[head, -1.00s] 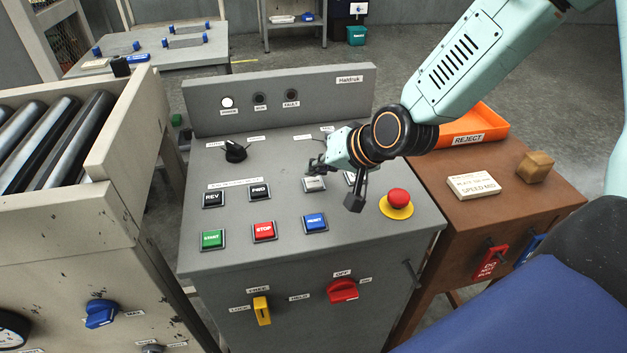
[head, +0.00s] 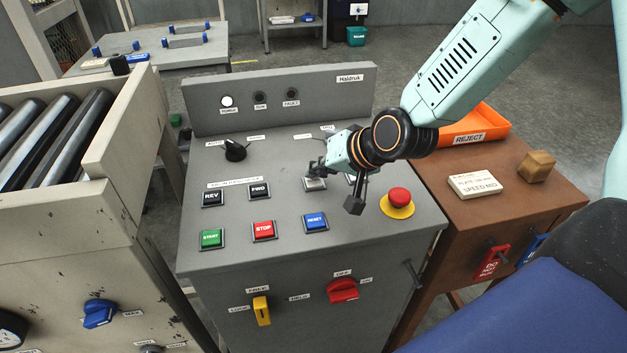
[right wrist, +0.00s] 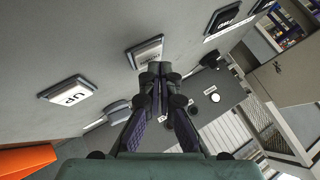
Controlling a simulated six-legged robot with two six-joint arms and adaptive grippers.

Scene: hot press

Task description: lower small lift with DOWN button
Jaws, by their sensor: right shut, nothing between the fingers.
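The DOWN button (head: 315,184) is a pale square button on the sloping grey control panel, just left of a second pale button. The right wrist view shows it (right wrist: 146,52) beside the button marked UP (right wrist: 68,90); its lettering is too blurred to read surely. My right gripper (head: 316,169) is shut and empty, with its fingertips over the far edge of the DOWN button in the head view. In the right wrist view the closed fingertips (right wrist: 160,72) overlap the button's lower edge; I cannot tell whether they touch it. The UP button is mostly hidden behind my wrist in the head view. My left gripper is out of view.
REV (head: 213,198) and FWD (head: 259,191) buttons lie left; START (head: 212,238), STOP (head: 264,231) and RESET (head: 315,222) lie in front. A red emergency knob (head: 399,197) stands close to the right. A roller conveyor (head: 60,140) is left, a brown table (head: 540,205) right.

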